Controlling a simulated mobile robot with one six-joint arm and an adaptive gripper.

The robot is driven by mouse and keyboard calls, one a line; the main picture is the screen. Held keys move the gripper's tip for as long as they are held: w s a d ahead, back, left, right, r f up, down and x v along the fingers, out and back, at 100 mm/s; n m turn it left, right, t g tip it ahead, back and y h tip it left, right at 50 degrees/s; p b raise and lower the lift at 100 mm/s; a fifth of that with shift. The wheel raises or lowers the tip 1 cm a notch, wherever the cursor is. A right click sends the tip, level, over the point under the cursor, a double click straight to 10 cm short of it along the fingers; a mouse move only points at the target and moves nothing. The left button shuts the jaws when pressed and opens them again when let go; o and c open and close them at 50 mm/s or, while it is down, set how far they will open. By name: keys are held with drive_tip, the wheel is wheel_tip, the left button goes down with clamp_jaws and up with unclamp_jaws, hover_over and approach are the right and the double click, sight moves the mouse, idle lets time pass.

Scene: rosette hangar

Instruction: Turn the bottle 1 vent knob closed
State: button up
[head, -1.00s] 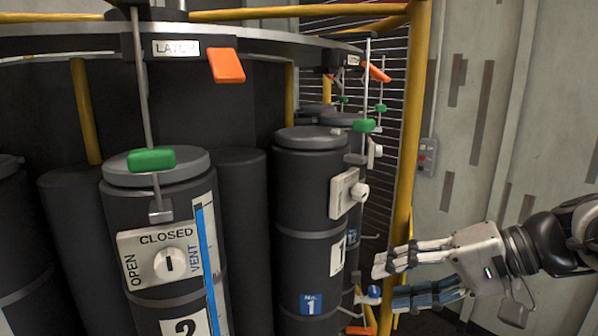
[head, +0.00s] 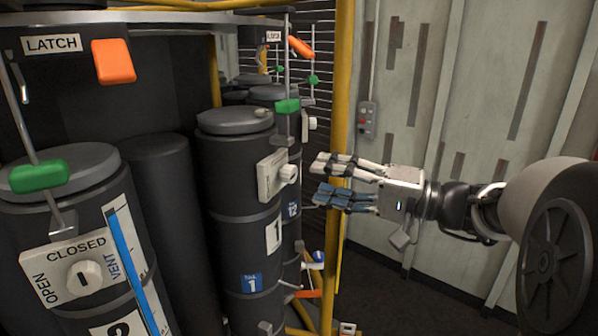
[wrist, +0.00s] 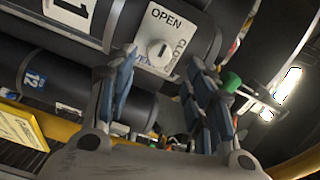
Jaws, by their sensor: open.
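Bottle 1 (head: 236,165) is a dark upright cylinder with a grey lid and a "1" label. Its vent knob (head: 289,173) is a round white knob on a white plate (head: 268,178) on the bottle's right side. In the wrist view the knob (wrist: 160,50) shows a dark slot, with OPEN above it and CLOSED to its right. The exact setting of the slot is hard to tell. My gripper (head: 318,178) is open and empty, just right of the knob at about its height. In the wrist view its fingers (wrist: 160,60) flank the knob, apparently without touching it.
Bottle 2 (head: 110,215) with its own vent plate stands at the left front. A green handle (head: 287,106) hangs on a rod above bottle 1's plate. A yellow post (head: 342,120) stands behind my gripper. The grey wall is at the right, with open floor before it.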

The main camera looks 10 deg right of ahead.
sight(295, 174)
drive_tip(key=x, duration=0.6)
drive_tip(key=shift+w+p, duration=0.1)
drive_tip(key=shift+p, duration=0.2)
drive_tip(key=shift+c, duration=0.3)
drive_tip(key=c, duration=1)
